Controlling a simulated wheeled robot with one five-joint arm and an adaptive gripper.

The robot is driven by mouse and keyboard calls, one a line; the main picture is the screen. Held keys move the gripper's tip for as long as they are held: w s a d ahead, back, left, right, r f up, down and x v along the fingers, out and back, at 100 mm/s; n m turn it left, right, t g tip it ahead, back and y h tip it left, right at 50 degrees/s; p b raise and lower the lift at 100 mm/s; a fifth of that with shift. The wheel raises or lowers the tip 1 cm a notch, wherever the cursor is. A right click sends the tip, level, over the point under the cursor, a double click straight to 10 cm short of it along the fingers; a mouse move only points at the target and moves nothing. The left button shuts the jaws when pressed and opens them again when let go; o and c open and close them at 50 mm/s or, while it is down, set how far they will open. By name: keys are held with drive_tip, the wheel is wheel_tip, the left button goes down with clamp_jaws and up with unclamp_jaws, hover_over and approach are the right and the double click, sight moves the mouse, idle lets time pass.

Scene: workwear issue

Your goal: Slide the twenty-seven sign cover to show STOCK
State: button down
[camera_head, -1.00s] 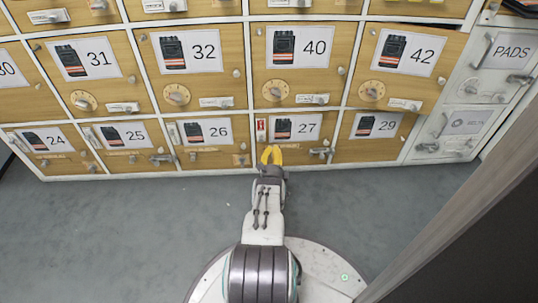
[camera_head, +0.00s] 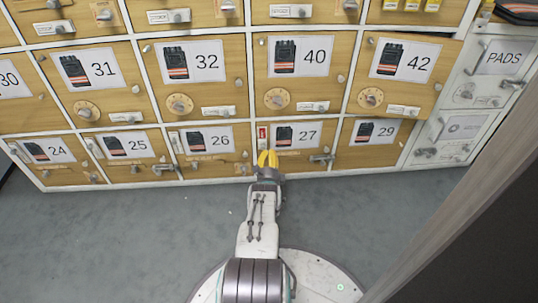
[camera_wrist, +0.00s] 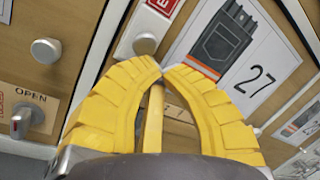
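Door 26 (camera_head: 207,152) is on the left; its OPEN sign and knob (camera_wrist: 36,118) show in the wrist view. Door 27's latch handle (camera_head: 321,158) projects at its right. Door 42 (camera_head: 402,75) stands slightly ajar. A grey panel edge (camera_head: 450,190) is at right. Grey floor is clear at left.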

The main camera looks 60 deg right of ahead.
wheel_tip(320, 180, up, 6)
drive_tip(key=shift+r+p, duration=0.25)
drive_tip(key=shift+p, duration=0.8)
drive_tip(key=shift+d, duration=0.1)
